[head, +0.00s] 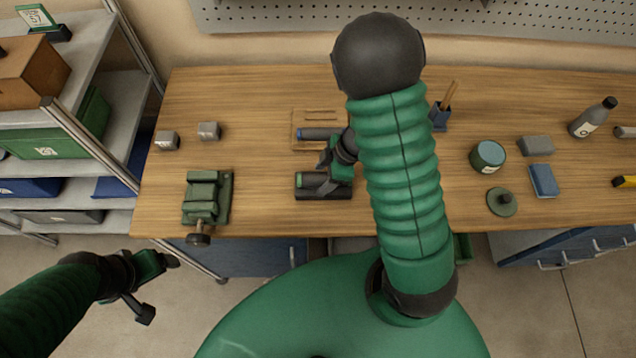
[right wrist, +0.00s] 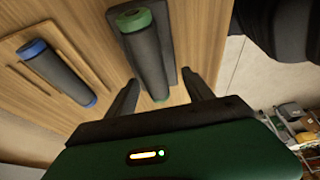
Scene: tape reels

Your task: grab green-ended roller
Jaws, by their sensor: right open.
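The green-ended roller (head: 311,180), a dark cylinder with green ends, lies in a dark cradle (head: 310,195) near the bench's front edge. In the right wrist view the roller (right wrist: 146,58) extends between the fingers of my right gripper (right wrist: 162,78), with a gap on each side. My right gripper (head: 324,174) is open over the roller's right part and partly hides it in the head view. A blue-ended roller (head: 318,134) lies behind it on a wooden board; it also shows in the right wrist view (right wrist: 60,74). My left gripper (head: 160,288) is open and empty, off the bench's front left.
A green vise (head: 203,198) stands left of the cradle, with two grey blocks (head: 208,131) behind it. Shelves (head: 95,130) flank the bench's left side.

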